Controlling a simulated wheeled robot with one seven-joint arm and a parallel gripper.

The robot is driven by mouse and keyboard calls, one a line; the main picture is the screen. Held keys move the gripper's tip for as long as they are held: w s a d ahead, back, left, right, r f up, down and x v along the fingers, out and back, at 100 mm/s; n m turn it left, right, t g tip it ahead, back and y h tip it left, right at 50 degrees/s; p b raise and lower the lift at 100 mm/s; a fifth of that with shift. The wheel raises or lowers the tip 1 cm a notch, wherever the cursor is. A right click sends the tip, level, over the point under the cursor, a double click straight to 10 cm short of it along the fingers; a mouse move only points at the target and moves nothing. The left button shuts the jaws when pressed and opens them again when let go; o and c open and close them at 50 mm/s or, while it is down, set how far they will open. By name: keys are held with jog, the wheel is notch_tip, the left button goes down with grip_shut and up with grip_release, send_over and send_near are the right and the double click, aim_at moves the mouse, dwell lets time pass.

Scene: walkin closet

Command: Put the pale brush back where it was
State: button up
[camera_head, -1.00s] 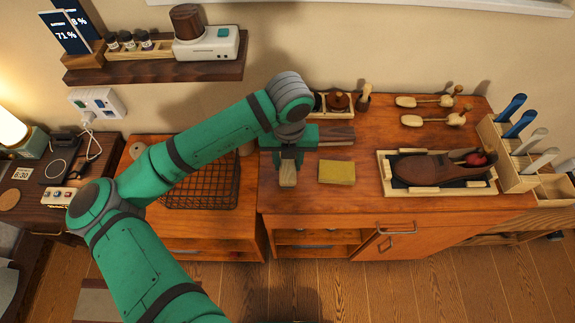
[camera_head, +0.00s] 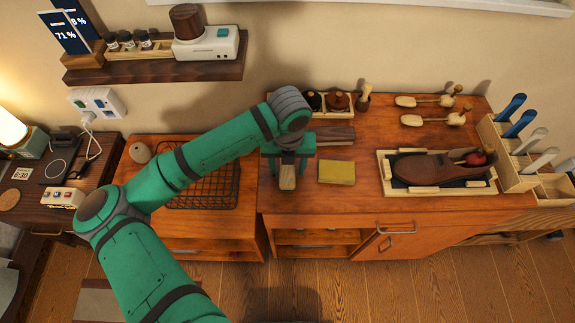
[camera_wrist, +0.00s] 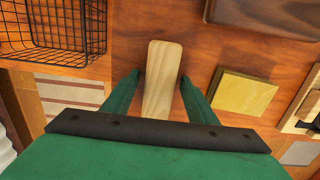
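The pale brush (camera_head: 288,177) is a light wooden block with a rounded end. It is at the front left of the right-hand wooden cabinet top, left of a yellow cloth (camera_head: 337,172). My gripper (camera_head: 289,172) is over it, pointing down. In the wrist view the brush (camera_wrist: 162,80) is between my two fingertips (camera_wrist: 159,76). The fingers are spread wider than the brush, with a clear gap on the left and a small one on the right. The brush's underside is hidden, so I cannot tell whether it rests on the top.
A dark brown brush (camera_head: 335,136) lies behind the cloth. A wooden caddy with jars (camera_head: 338,102) stands at the back. A black wire basket (camera_head: 210,190) is to the left. A tray (camera_head: 440,188) with a brown shoe (camera_head: 430,168) is to the right.

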aim_at(287, 168)
notch_tip(287, 168, up, 12)
jog(key=shift+s, duration=0.35)
dwell(0.4)
dwell(0.5)
